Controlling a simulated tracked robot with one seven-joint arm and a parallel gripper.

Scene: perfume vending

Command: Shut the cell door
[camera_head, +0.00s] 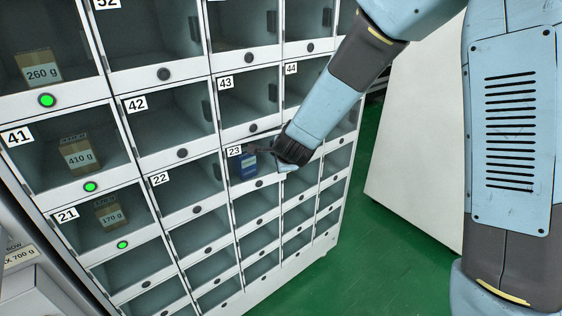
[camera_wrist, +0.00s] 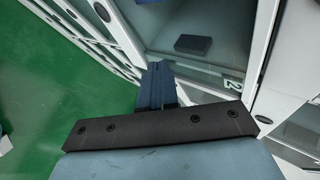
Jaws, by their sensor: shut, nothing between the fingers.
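Cell 23 (camera_head: 234,151) is in the middle of the cabinet front, marked by a white label. My gripper (camera_head: 272,151) is at the right of cell 23, close to the cabinet front. In the wrist view its dark blue fingers (camera_wrist: 157,86) are together and empty, beside the cell opening.
The cabinet (camera_head: 330,239) has several rows of numbered cells with round buttons. Cells 41 (camera_head: 16,137) and 21 hold brown packages and have green lights. A white block (camera_head: 415,140) stands at the right. Green floor (camera_head: 345,262) is open between it and the cabinet.

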